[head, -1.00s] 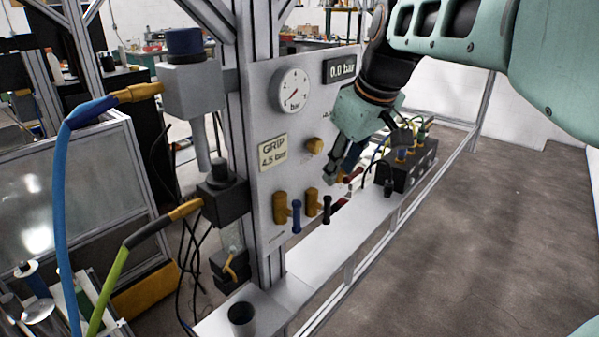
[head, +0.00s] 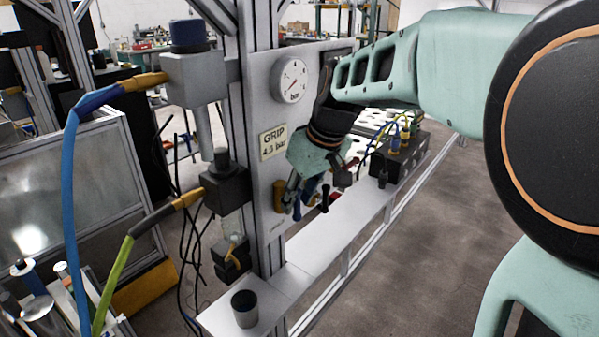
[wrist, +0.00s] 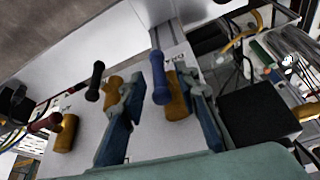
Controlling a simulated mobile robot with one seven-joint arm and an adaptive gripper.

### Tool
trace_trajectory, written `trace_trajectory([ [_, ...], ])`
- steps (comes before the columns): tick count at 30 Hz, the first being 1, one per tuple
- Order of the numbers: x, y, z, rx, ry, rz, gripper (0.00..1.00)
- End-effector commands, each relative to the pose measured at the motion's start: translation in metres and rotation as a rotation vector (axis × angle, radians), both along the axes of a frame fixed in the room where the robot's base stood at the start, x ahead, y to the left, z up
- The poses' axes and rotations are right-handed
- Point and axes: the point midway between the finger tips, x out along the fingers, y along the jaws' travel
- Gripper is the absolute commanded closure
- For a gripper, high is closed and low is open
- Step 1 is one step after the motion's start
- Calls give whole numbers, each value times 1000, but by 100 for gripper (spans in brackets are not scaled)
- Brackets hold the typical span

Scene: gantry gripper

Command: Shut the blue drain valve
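The blue drain valve's handle (wrist: 160,80) hangs straight down beside its brass body (wrist: 178,97) on the grey panel. In the head view its lower end shows as a blue bar (head: 297,209), partly behind my gripper (head: 303,185). In the wrist view my gripper (wrist: 163,92) is open. One finger is on each side of the blue handle and brass body. No grip on the handle shows; whether a finger touches it I cannot tell. A black-handled valve (wrist: 95,82) is just outside the left finger, its brass body partly hidden by it.
A red-handled valve (wrist: 46,122) is further left in the wrist view. The panel bears a gauge (head: 290,80) and a GRIP plate (head: 273,142). A ledge (head: 335,222) runs below, with a dark cup (head: 244,309) and a black connector box (head: 400,165).

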Motion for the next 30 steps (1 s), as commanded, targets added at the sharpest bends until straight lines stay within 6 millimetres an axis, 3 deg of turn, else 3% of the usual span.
trace_trajectory([
  [4,3,3,-10,0,1,0,71],
  [13,3,3,-12,-1,1,1,71],
  [21,3,3,-12,0,0,1,100],
  [30,4,3,-11,5,7,0,100],
])
